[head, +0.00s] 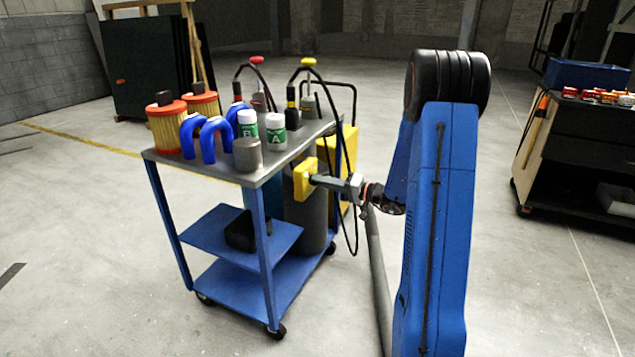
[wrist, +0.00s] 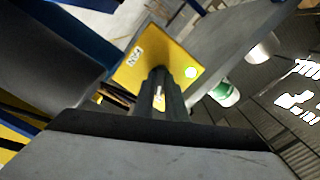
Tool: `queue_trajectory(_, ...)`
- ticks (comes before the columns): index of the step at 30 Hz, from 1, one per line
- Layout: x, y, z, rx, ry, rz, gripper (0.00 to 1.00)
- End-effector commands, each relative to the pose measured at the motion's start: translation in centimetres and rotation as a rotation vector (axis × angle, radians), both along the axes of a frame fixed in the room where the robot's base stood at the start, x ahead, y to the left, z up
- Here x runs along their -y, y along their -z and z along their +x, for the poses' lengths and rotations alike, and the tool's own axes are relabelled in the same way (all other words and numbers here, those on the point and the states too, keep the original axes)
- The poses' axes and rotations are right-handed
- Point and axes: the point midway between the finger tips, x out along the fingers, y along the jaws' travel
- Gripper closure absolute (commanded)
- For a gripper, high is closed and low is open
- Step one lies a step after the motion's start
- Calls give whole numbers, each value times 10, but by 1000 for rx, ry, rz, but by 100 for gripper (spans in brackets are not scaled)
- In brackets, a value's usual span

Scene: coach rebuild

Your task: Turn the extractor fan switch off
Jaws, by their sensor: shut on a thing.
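The extractor fan switch is a yellow box (head: 303,182) at the right edge of the trolley top. In the wrist view the dark fingers (wrist: 159,82) are closed together at the face of the box, shut on the switch's lever. The fingers hide most of the lever, so I cannot tell its position.
A dark hose hangs near my wrist. A workbench (head: 575,150) stands at the right. The floor at left is clear.

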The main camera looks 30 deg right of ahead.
Motion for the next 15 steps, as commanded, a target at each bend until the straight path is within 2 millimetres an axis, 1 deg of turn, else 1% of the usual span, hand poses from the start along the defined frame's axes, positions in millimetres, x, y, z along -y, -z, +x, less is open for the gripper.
queue_trajectory(5,0,0,0,72,0,-92,100)
queue_trajectory(15,0,0,0,277,0,-356,100)
